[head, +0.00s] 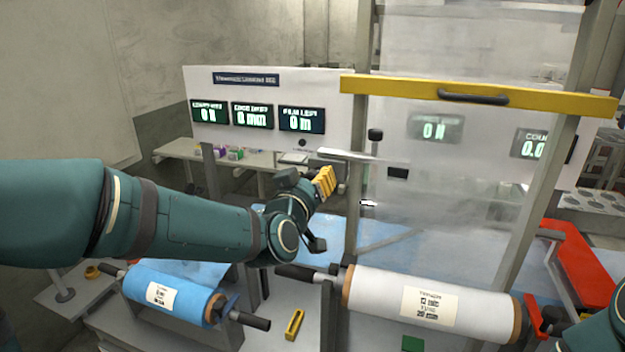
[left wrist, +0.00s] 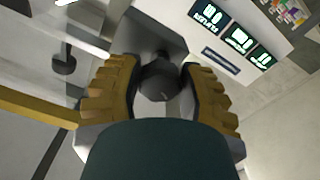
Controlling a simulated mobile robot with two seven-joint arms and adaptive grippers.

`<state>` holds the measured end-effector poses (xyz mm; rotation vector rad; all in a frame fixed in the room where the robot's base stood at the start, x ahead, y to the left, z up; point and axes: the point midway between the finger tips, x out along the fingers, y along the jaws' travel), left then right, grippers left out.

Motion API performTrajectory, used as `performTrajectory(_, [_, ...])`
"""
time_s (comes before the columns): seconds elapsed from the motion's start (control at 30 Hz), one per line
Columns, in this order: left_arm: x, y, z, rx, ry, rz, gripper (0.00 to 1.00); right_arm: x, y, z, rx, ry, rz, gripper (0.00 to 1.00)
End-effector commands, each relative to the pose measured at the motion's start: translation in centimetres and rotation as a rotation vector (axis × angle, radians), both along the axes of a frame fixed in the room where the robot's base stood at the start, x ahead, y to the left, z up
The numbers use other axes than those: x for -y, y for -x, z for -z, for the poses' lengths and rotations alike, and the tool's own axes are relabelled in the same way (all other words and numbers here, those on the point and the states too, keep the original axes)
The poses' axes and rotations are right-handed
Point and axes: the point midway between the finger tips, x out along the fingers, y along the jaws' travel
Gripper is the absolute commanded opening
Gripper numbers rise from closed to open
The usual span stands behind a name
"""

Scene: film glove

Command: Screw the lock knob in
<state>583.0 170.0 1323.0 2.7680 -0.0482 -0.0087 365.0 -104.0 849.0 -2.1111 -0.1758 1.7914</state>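The lock knob (left wrist: 160,82) is a dark round knob in front of a grey block (left wrist: 145,45) in the left wrist view. My left gripper (left wrist: 162,88) has its yellow ridged fingers on either side of the knob, with their dark pads close against it. In the head view my left gripper (head: 325,182) is at a small grey block (head: 327,163) left of the clear film, and its fingers hide the knob. How deep the knob sits cannot be seen.
A yellow bar (head: 400,88) crosses the upright film sheet (head: 450,190). A black knob (head: 375,134) stands near the film's left post. A white roll (head: 385,295) and a blue roll (head: 165,293) lie in front. A red frame (head: 585,265) is at right.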

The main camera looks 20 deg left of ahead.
Motion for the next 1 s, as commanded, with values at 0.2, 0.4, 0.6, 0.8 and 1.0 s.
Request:
performTrajectory(0.2, [0.01,0.02,0.0,0.0,-0.001,0.0,0.0,0.0,0.0,0.0,0.0,0.0,0.0,0.0])
performTrajectory(0.4, [0.01,0.02,0.0,0.001,-0.027,0.0,0.0,0.0,0.0,-0.01,0.0,0.0,0.0,0.0])
performTrajectory(0.6, [-0.01,-0.01,0.0,0.004,-0.119,-0.001,0.0,0.0,0.0,-0.06,0.0,0.0,0.0,0.0])
performTrajectory(0.8, [-0.02,-0.01,0.0,0.009,-0.28,-0.001,0.0,0.01,0.0,-0.21,0.0,0.0,0.0,0.0])
performTrajectory(1.0, [-0.03,-0.01,0.0,0.015,-0.47,-0.001,0.0,0.02,0.0,-0.52,0.0,-0.001,0.0,0.0])
